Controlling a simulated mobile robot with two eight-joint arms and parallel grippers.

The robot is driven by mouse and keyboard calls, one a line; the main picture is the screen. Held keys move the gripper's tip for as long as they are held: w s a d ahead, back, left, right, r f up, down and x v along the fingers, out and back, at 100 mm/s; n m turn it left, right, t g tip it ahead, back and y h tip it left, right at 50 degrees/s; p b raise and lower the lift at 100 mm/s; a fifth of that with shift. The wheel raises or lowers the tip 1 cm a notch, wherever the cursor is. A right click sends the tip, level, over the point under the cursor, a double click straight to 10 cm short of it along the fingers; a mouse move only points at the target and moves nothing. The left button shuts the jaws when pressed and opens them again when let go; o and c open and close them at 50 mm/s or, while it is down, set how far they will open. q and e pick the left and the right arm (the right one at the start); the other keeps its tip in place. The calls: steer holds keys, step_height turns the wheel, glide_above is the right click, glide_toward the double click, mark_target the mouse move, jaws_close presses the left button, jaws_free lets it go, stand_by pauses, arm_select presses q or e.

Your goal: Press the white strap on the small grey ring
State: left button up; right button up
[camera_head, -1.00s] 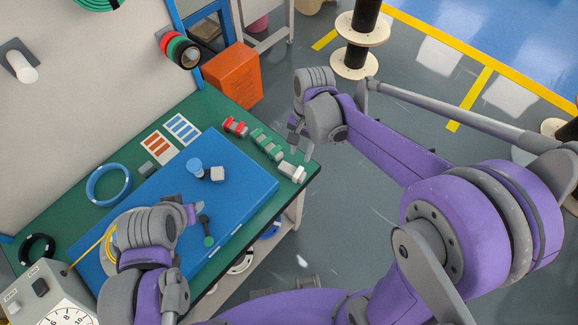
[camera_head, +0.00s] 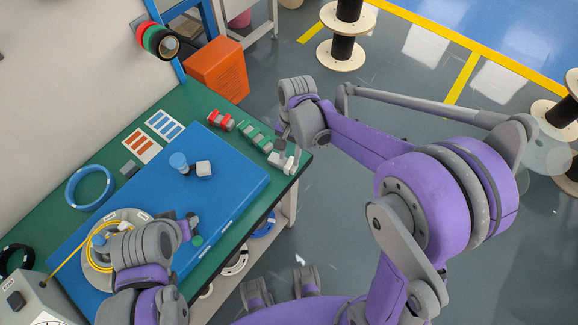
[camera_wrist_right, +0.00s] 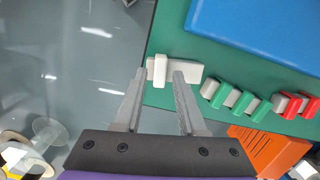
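The white strap (camera_wrist_right: 188,72) lies at the corner of the green table as a white bar with a white crosspiece. It also shows in the head view (camera_head: 287,162). My right gripper (camera_wrist_right: 158,74) is open, its fingertips close to the strap, one on each side of the crosspiece; contact cannot be told. A pale grey ring (camera_head: 131,214) with small white patches and yellow cable lies on the blue mat, partly hidden by my left arm. It may be the small grey ring. My left gripper (camera_head: 190,228) is beside it, near a dark tool with a green end; its fingers are unclear.
Green (camera_wrist_right: 232,96) and red (camera_wrist_right: 290,104) pieces with grey parts stand in a row beside the strap. A blue cylinder (camera_head: 178,162) and a white cube (camera_head: 204,168) stand on the blue mat (camera_head: 235,185).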

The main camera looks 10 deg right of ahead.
steer(key=shift+w, duration=0.1)
arm_select(q)
steer(key=shift+f, duration=0.15)
arm_select(e)
steer(key=shift+f, duration=0.2)
arm_select(q)
steer(key=shift+f+b, duration=0.3)
steer(key=shift+b, duration=0.05)
arm_select(e)
steer(key=shift+f, duration=0.3)
arm_select(q)
steer(key=shift+s+f+b, duration=0.25)
steer(key=shift+f+b, duration=0.4)
steer(key=shift+f, duration=0.1)
arm_select(e)
steer(key=shift+f, duration=0.95)
steer(key=shift+r, duration=0.2)
jaws_close()
arm_select(q)
steer(key=r+p, duration=0.1)
steer(key=r, duration=0.1)
steer(key=w+r+p, duration=0.1)
steer(key=p, duration=0.1)
steer(key=r+p, duration=0.1)
steer(key=r, duration=0.1)
steer(key=shift+w+r+p, duration=0.3)
steer(key=shift+r, duration=0.05)
arm_select(e)
step_height(320, 180, up, 8)
